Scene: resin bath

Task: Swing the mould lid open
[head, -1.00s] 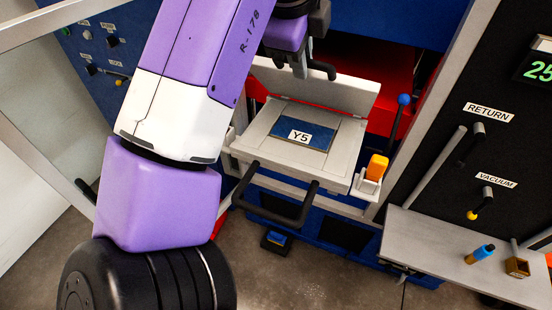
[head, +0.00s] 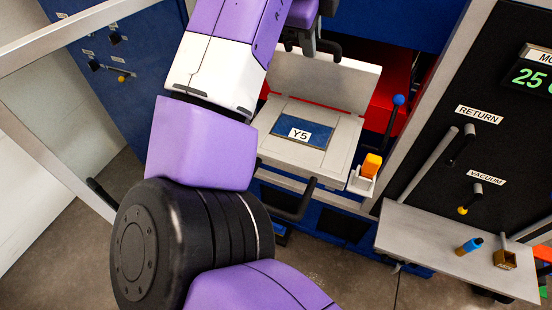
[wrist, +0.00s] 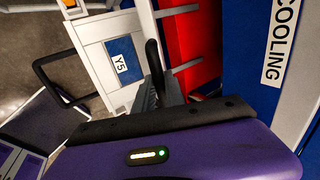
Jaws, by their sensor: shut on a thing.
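The mould lid (head: 325,80) is a pale grey plate standing raised, about upright, along the back edge of the mould. The open mould bed (head: 339,150) carries a blue plate labelled Y5 (head: 307,133), which also shows in the wrist view (wrist: 122,62). My gripper (head: 307,46) is at the lid's top edge, partly hidden by my arm. In the wrist view its fingers (wrist: 160,98) are closed around the lid's black handle (wrist: 152,58). A black bar handle (head: 290,207) sticks out at the front of the mould, partly behind my arm.
An orange catch (head: 371,166) sits at the mould's front right corner, with a blue-knobbed lever (head: 397,115) behind it. A grey shelf (head: 430,245) at right holds a blue bottle (head: 469,245) and a small brown box (head: 505,259). Red panels stand behind the lid.

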